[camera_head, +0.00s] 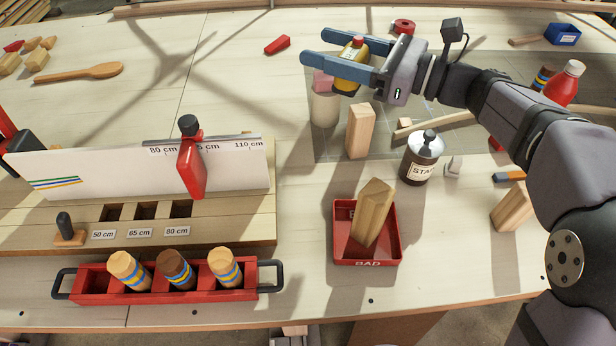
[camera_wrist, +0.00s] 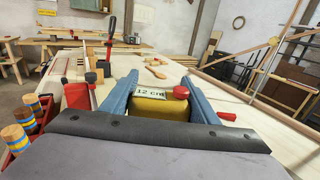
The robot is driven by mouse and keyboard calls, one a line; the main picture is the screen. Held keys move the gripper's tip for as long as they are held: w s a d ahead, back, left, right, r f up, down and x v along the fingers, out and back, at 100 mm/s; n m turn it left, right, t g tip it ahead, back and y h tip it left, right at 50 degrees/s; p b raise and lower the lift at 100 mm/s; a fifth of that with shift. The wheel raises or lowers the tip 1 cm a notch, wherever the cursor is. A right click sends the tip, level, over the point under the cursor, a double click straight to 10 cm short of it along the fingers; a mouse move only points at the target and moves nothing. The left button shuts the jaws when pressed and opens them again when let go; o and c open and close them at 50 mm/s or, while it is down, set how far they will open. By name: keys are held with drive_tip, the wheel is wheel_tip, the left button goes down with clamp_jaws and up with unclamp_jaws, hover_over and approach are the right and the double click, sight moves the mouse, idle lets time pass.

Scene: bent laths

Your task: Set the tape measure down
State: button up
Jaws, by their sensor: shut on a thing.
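The tape measure (camera_head: 350,68) is a yellow and dark block with a red button on top. My gripper (camera_head: 338,53) is shut on it, with a blue finger on each side. In the head view it is over the far middle of the bench, near a pale cylinder with a pink top (camera_head: 323,100). I cannot tell how high it is above the bench. In the wrist view the tape measure (camera_wrist: 160,104) sits between the two blue fingers and shows a "12 cm" label and the red button.
A wooden block (camera_head: 360,131) and a stain bottle (camera_head: 422,158) stand nearby. A red BAD tray (camera_head: 367,262) holds wooden pieces. A red caddy (camera_head: 183,288) holds several striped cylinders. A measuring fence (camera_head: 100,172) stands left. The bench left of my gripper is mostly clear.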

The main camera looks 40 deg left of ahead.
drive_tip(key=s+a+n+g, duration=0.2)
drive_tip(key=s+a, duration=0.3)
drive_tip(key=s, duration=0.2)
drive_tip(key=shift+h, duration=0.4)
drive_tip(key=f, duration=2.2)
drive_tip(key=shift+w+d+f, duration=0.25)
drive_tip(key=shift+d+f, duration=0.1)
drive_tip(key=shift+f, duration=0.05)
drive_tip(key=shift+f, duration=0.15)
drive_tip(key=o, duration=1.3)
